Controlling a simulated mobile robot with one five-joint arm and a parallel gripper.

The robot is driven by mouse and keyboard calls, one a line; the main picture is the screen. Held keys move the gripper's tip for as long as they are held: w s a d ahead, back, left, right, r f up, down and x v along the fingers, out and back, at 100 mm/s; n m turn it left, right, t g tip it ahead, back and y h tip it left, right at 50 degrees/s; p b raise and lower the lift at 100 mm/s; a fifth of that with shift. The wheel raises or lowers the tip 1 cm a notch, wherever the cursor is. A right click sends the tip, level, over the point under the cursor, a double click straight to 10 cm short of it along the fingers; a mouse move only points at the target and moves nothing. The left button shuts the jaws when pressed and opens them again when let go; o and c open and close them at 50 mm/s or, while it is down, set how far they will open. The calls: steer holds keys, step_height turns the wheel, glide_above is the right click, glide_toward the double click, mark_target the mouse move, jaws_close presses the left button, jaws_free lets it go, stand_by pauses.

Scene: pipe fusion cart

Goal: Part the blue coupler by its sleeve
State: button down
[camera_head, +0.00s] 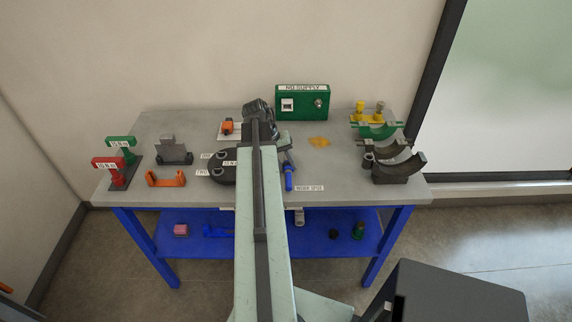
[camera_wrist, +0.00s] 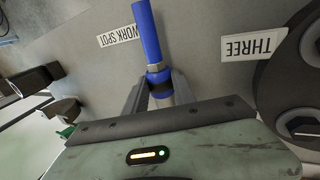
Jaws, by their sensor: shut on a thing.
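The blue coupler (camera_head: 288,182) lies on the bench top, just right of my arm in the head view. In the wrist view, its blue tube (camera_wrist: 149,35) runs up from my gripper, with a grey metal collar (camera_wrist: 158,71) and a dark band below it. I cannot tell for sure which ring is the sleeve. My gripper (camera_wrist: 160,90) has one finger on each side of the coupler near the dark band and is shut on it. The coupler's lower end is partly hidden by the gripper body. Both halves look in line; I see no clear gap.
A WORK SPOT label (camera_head: 309,188) lies beside the coupler. A round dark holder (camera_head: 222,172) with labels stands left of my arm. Curved clamp shells (camera_head: 398,171) stand at the right, and a green NO SUPPLY box (camera_head: 303,103) behind. The bench (camera_head: 335,170) is clear right of the coupler.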

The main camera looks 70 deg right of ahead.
steer(key=shift+f+b, duration=0.3)
steer(key=shift+f, duration=0.1)
stand_by(0.4)
steer(key=c, duration=0.9)
jaws_free()
steer(key=shift+c, duration=0.2)
steer(key=shift+a, duration=0.1)
steer(key=d+p+v, duration=0.1)
steer(key=p+v, duration=0.6)
steer(key=shift+a+r, duration=0.45)
